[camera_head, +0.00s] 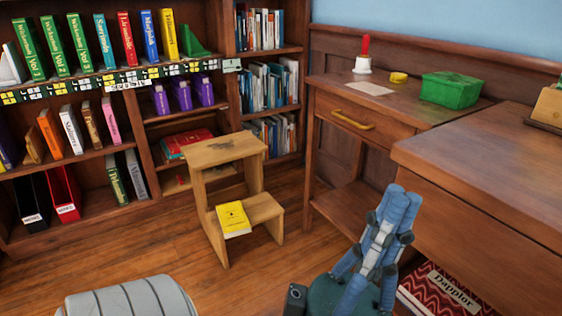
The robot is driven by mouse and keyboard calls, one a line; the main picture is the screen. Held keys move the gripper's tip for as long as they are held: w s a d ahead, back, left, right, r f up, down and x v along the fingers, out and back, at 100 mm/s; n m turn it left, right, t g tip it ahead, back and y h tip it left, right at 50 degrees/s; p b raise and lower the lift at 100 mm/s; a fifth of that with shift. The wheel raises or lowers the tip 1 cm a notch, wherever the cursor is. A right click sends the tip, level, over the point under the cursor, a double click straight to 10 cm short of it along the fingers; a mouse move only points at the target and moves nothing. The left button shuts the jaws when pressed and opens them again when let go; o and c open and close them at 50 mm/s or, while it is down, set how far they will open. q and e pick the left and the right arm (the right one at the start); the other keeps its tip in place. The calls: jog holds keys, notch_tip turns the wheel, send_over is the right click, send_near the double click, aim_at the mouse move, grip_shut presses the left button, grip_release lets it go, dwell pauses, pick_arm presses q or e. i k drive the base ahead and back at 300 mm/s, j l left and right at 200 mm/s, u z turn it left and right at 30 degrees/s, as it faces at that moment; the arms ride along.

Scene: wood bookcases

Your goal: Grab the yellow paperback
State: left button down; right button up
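A yellow paperback (233,219) lies flat on the lower step of a wooden step stool (222,150), its cover facing up.
A bookcase (150,118) full of books stands behind the stool, with another upright yellow book (167,34) on its upper shelf. A wooden desk (395,108) holds a green box (450,90) and a bell (363,62). A cabinet (490,165) stands at right. Floor left of the stool is clear.

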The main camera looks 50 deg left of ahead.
aim_at(234, 221)
jog(key=j+z, duration=0.2)
jog(key=j, duration=0.35)
jog(key=j+z, duration=0.15)
jog(key=j, duration=0.45)
jog(key=k+j+z, duration=0.2)
jog(key=j, duration=0.35)
jog(key=j+z, duration=0.2)
jog(key=j, duration=0.35)
jog(key=k+j, duration=0.1)
jog(key=j, duration=0.35)
jog(key=k+j, duration=0.1)
jog(key=j, duration=0.75)
jog(key=k+j, duration=0.15)
jog(key=j, duration=0.3)
jog(key=k+j, duration=0.1)
jog(key=j, duration=0.35)
